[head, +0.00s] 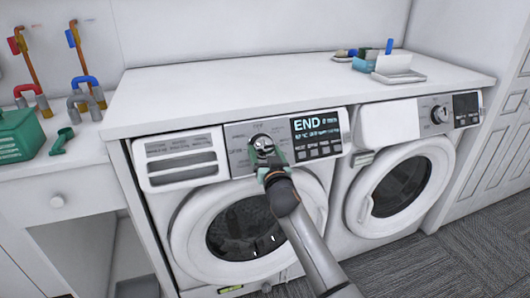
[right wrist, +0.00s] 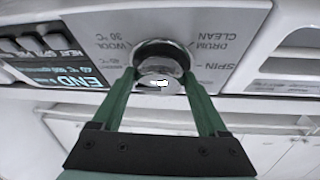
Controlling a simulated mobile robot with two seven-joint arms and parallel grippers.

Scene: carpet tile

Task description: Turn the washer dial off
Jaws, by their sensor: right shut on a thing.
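The washer (head: 180,145) is the left machine under the white counter. Its round silver dial (head: 262,141) sits on the grey panel left of the display (head: 317,125), which reads END. My right gripper (head: 268,160) is at the dial. In the right wrist view the dial (right wrist: 160,60) lies between the two green fingers (right wrist: 160,85), which are shut on its sides. That view is upside down, with printed labels such as SPIN, DRUM CLEAN and WOOL around the dial. The dial's exact pointer direction cannot be told. My left gripper is not in view.
A second machine (head: 405,165) with its own dial (head: 439,114) stands to the right. The counter (head: 240,88) above is mostly clear, with a white tray and small items (head: 398,72) at its right end. A green box (head: 20,138) and pipes are at the left.

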